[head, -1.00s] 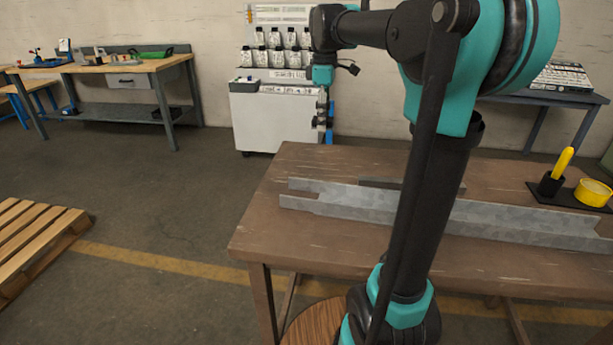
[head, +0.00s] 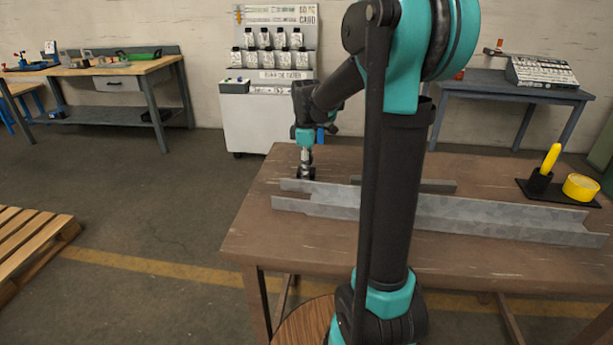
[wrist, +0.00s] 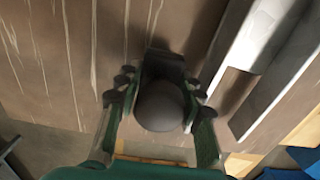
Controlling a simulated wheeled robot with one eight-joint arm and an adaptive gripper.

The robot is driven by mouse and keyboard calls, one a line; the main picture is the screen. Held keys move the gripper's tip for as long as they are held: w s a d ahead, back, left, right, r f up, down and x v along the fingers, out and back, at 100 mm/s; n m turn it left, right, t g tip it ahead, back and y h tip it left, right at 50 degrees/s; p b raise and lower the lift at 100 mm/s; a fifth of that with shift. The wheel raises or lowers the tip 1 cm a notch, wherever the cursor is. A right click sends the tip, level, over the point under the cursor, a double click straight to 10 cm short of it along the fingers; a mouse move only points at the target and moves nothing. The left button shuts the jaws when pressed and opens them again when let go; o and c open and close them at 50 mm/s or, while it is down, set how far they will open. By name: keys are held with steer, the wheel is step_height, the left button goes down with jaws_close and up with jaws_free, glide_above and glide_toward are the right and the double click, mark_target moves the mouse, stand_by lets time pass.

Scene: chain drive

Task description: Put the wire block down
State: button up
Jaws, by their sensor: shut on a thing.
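My gripper (head: 305,173) is low over the far left part of the brown table, just behind the left end of the grey metal channel. In the wrist view my gripper (wrist: 160,104) is shut on the wire block (wrist: 160,106), a dark piece with a rounded top between the fingers. A flat dark part or shadow shows just beyond it. The block is too small and dark in the head view to make out. I cannot tell whether it touches the tabletop.
The long grey metal channel (head: 460,217) lies across the table (head: 262,235), close to the right of my gripper in the wrist view. A dark mat (head: 562,197) with a black cup, yellow handle and yellow round container is at the right. Bare tabletop lies left of the gripper.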

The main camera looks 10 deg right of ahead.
steer(key=shift+f, duration=1.15)
steer(key=shift+f, duration=0.25)
steer(key=o, duration=1.2)
steer(key=shift+f, duration=0.15)
step_height(320, 180, up, 13)
steer(key=shift+f, duration=0.1)
